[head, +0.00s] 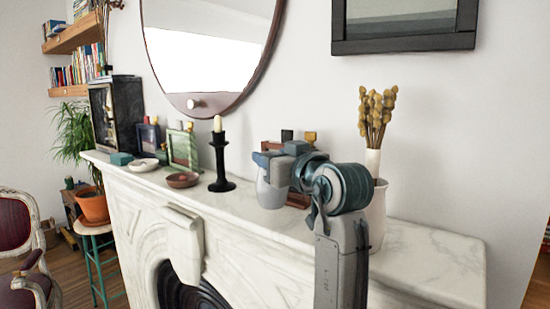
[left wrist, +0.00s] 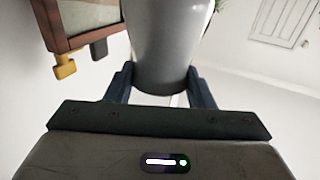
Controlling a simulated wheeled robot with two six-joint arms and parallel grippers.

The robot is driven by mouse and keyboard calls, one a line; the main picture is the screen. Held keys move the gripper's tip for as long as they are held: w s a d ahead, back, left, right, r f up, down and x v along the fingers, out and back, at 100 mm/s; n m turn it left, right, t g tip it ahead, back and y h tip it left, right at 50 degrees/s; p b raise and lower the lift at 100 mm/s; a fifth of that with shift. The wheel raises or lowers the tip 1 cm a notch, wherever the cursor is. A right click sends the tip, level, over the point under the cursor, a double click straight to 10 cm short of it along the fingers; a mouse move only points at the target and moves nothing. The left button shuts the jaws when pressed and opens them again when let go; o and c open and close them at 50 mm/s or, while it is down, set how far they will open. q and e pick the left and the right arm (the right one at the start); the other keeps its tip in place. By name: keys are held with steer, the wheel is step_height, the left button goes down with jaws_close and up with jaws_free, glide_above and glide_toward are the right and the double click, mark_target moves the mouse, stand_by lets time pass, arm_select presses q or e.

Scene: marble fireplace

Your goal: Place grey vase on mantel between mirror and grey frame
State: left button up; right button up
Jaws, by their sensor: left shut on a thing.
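My left gripper (head: 268,160) is shut on the grey vase (head: 270,190), near the vase's top. In the left wrist view, the gripper's fingers (left wrist: 162,92) press on both sides of the vase (left wrist: 165,40). The vase looks upright over the marble mantel (head: 428,260); I cannot tell whether its base touches the marble. The round mirror (head: 265,58) hangs on the wall to its left. The dark grey frame (head: 405,43) hangs on the wall higher up to its right. My right gripper is in neither view.
A black candlestick (head: 220,165) with a candle stands left of the vase. A brown wooden object (head: 298,199) is close behind my gripper. A pale pot (head: 377,215) and dried flowers (head: 375,112) stand to the right. Bowls (head: 182,180) and small frames (head: 183,149) are further left.

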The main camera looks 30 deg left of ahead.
arm_select(q)
steer(key=w+a, duration=0.1)
steer(key=a, duration=0.1)
steer(key=w+a+p, duration=0.1)
steer(key=shift+w+a+f, duration=0.1)
steer(key=shift+w+f, duration=0.15)
steer(key=shift+w, duration=0.05)
steer(key=shift+f, duration=0.2)
step_height(320, 180, down, 2)
steer(key=shift+f+p, duration=0.1)
steer(key=shift+p, duration=0.6)
steer(key=shift+s+f, duration=0.2)
steer(key=shift+f, duration=0.45)
steer(key=o, duration=1.1)
steer(key=shift+w+f, duration=0.1)
steer(key=o, duration=0.4)
steer(key=shift+o, duration=0.2)
